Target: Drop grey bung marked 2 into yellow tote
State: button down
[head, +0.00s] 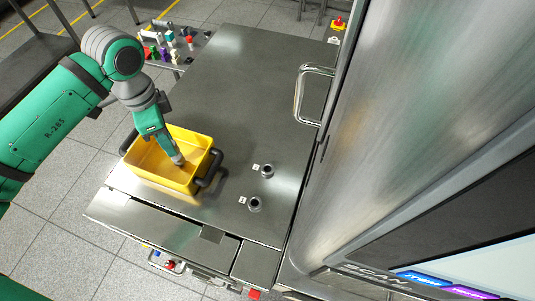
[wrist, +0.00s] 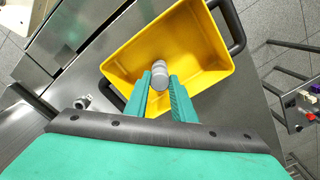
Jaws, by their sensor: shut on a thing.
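My gripper (head: 173,153) is shut on a grey bung (head: 178,160), and its green fingers point down over the yellow tote (head: 168,182). In the wrist view the bung (wrist: 160,74) sits between the two fingertips (wrist: 160,82), with the floor and walls of the tote (wrist: 208,83) behind it. The bung appears to be inside the tote's outline; its exact height above the floor is hard to tell. No number is readable on the bung. The tote has dark handles at its ends and looks otherwise empty.
Two small grey cylindrical fittings (head: 267,171) (head: 254,204) with white labels stand on the steel table (head: 225,85), right of the tote. A steel cabinet with a door handle (head: 312,95) rises at the right. A side table with coloured items (head: 165,45) is behind.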

jog(key=shift+f, duration=0.1)
jog(key=c, duration=1.4)
grip_release()
notch_tip(320, 180, up, 11)
jog(key=shift+f, duration=0.1)
jog(key=shift+a, duration=0.1)
